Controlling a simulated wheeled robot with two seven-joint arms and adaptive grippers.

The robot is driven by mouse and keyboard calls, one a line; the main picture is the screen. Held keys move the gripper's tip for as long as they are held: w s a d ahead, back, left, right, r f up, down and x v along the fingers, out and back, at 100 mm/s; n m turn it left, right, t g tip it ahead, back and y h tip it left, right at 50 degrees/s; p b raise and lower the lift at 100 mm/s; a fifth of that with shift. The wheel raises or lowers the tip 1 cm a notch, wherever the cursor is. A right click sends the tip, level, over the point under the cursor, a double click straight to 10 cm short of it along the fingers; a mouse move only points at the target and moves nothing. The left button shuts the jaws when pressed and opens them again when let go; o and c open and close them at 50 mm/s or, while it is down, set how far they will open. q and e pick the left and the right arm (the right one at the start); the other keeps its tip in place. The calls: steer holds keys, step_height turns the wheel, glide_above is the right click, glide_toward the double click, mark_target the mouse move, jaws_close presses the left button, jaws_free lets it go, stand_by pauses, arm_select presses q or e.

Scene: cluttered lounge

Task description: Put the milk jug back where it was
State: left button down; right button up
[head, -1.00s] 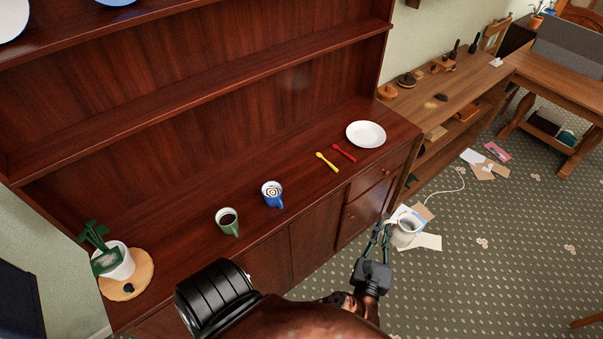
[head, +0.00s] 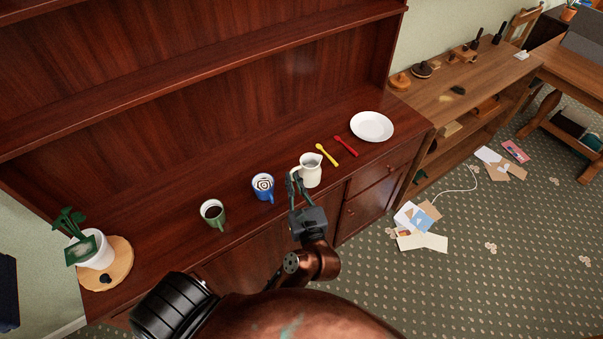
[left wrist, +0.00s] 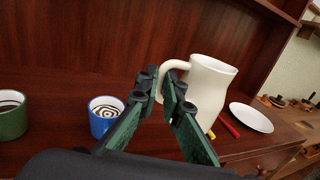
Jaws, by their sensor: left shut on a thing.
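The white milk jug (head: 311,171) is over the front part of the dresser's wooden counter (head: 165,262), between the blue mug and the yellow spoon in the head view. My left gripper (head: 296,184) is shut on the jug's handle, and the jug is upright. In the left wrist view the jug (left wrist: 208,88) stands just beyond the fingertips (left wrist: 165,88), its handle between them. I cannot tell whether its base touches the counter. My right gripper is not in view.
A blue mug (head: 263,187) with a swirled drink and a green mug (head: 213,213) stand left of the jug. A yellow spoon (head: 326,154), a red spoon (head: 346,146) and a white plate (head: 372,127) lie to its right. A potted plant (head: 93,249) stands at far left.

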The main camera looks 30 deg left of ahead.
arm_select(q)
steer(key=w+a+f, duration=0.3)
steer(key=w+a+f+n+g+y+b, duration=0.1)
steer(key=w+a+f, duration=0.1)
steer(key=w+f, duration=0.2)
steer(key=w+a+f+g, duration=0.1)
steer(key=w+a+f, duration=0.2)
steer(key=w, duration=0.1)
steer(key=shift+w+a+f+b, duration=0.2)
steer(key=shift+a+f+b, duration=0.1)
steer(key=shift+f+b, duration=0.05)
step_height(320, 180, down, 3)
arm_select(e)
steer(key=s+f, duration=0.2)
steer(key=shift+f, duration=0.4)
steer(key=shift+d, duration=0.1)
arm_select(q)
steer(key=shift+f, duration=0.15)
